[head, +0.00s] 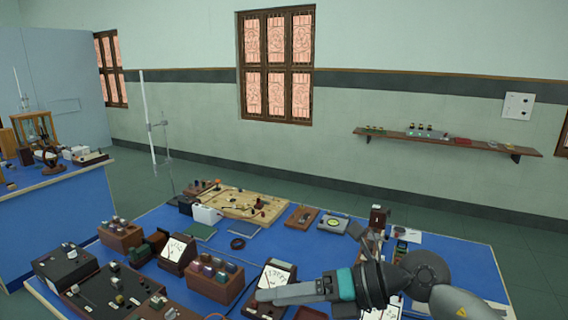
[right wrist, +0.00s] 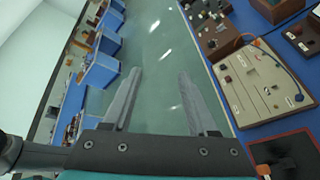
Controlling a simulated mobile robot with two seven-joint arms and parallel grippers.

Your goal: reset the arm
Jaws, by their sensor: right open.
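My right arm comes in from the lower right in the head view. Its gripper (head: 262,293) points left above the near part of the blue bench (head: 330,255), in front of a meter with a white dial (head: 277,276). In the right wrist view the two fingers of this gripper (right wrist: 158,78) are apart with nothing between them, and the floor shows beyond them. My left gripper is in neither view.
The bench is crowded: a wooden board (head: 240,203), a brown box of knobs (head: 215,277), another meter (head: 177,252) and dark boxes (head: 65,265). A tall stand (head: 148,120) rises at the back. A wall shelf (head: 450,142) is far right.

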